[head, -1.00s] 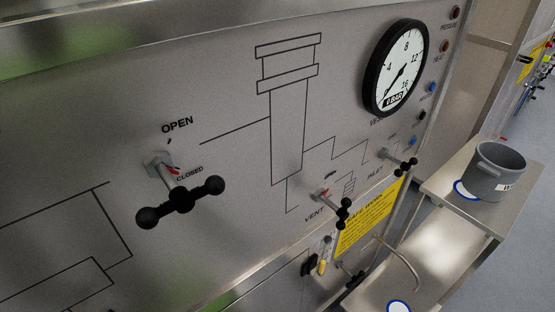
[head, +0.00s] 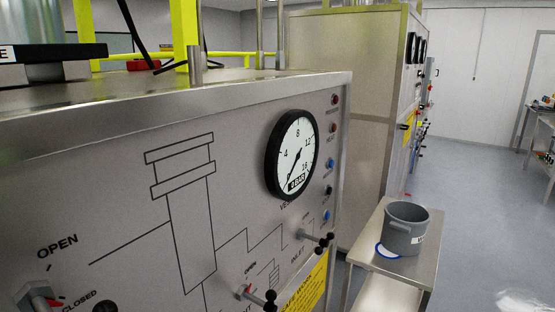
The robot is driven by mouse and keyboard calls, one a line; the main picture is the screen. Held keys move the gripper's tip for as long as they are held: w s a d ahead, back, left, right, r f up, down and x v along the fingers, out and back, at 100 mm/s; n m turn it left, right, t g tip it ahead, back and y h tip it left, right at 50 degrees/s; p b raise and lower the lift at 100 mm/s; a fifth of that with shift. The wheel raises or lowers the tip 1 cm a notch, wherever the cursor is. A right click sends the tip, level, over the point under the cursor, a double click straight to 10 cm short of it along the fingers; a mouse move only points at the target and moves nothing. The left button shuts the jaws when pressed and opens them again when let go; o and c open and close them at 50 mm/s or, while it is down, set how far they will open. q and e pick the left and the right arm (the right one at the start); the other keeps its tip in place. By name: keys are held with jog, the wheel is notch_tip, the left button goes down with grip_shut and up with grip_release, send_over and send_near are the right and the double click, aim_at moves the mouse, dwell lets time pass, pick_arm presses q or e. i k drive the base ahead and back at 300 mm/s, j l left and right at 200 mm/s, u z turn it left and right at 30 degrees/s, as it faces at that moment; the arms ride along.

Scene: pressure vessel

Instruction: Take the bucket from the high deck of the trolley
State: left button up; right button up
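The grey bucket (head: 406,230) stands upright on the upper deck of the metal trolley (head: 424,267), at the lower right of the head view. A white label with dark marks shows on its right side. A blue-and-white ring mark (head: 381,251) lies on the deck beside the bucket's left side, partly hidden by it. The trolley's lower part runs out of the bottom of the view. Neither of my grippers is in the picture.
The steel control panel with a round gauge (head: 292,155) and valve handles (head: 325,243) fills the left and stands close to the trolley's left side. A tall cabinet (head: 340,100) stands behind. Clear floor (head: 480,200) lies to the right.

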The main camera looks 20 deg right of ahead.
aim_at(405, 223)
jog(key=z, duration=1.45)
jog(key=i+l, duration=0.1)
jog(key=l, duration=0.6)
jog(key=i+l+u, duration=0.1)
jog(key=l, duration=0.6)
